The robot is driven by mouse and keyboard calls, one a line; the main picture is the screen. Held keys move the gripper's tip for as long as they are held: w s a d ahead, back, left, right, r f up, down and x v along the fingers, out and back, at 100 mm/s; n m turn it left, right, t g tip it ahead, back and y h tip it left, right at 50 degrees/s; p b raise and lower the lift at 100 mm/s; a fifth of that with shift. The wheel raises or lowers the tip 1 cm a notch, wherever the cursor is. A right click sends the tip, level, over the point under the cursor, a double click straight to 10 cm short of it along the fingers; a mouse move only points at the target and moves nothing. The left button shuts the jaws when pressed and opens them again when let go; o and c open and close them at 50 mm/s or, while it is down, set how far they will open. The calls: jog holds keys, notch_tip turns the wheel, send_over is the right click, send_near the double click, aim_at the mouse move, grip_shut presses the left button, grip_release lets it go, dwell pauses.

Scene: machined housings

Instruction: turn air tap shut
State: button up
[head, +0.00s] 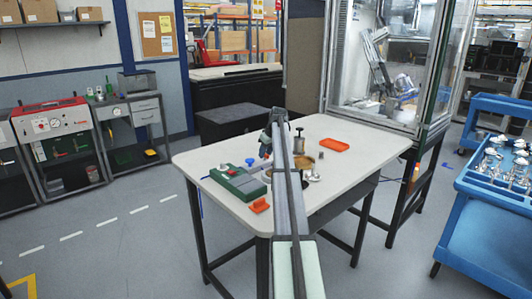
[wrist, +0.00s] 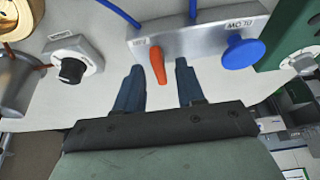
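In the wrist view a grey metal block (wrist: 200,38) carries an orange lever (wrist: 158,65), a round blue knob (wrist: 243,52) and a label that appears upside down. Blue hoses (wrist: 122,14) run from the block. I take the orange lever as the air tap's handle; it points toward my gripper. My gripper (wrist: 157,70) is open, its two dark fingers apart on either side of the lever's end, with no clear contact. In the head view my gripper (head: 266,150) is over the table near the blue knob (head: 250,162); my arm hides part of this area.
A white box with a black knob (wrist: 72,70) stands left of the block in the wrist view, near a gold part (wrist: 18,18). In the head view a green and grey box (head: 238,183), an orange tray (head: 334,145) and metal pots share the white table (head: 205,160).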

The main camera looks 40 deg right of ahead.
jog(key=shift+c, duration=0.4)
grip_shut()
jog(key=shift+m, duration=0.4)
jog(key=m+h, duration=0.1)
jog(key=m, duration=0.2)
jog(key=shift+a+h, duration=0.15)
jog(key=shift+h, duration=0.15)
jog(key=m+h, duration=0.1)
jog(key=m, duration=0.1)
jog(key=m+g, duration=0.1)
jog(key=m, duration=0.2)
jog(key=shift+w+a+h, duration=0.1)
jog(key=shift+w+h, duration=0.05)
jog(key=shift+h, duration=0.25)
jog(key=m+g, duration=0.1)
jog(key=m, duration=0.3)
jog(key=shift+w+m+g+h, duration=0.15)
jog(key=shift+m+g+h, duration=0.25)
jog(key=shift+m+g, duration=0.8)
jog(key=shift+m, duration=1.2)
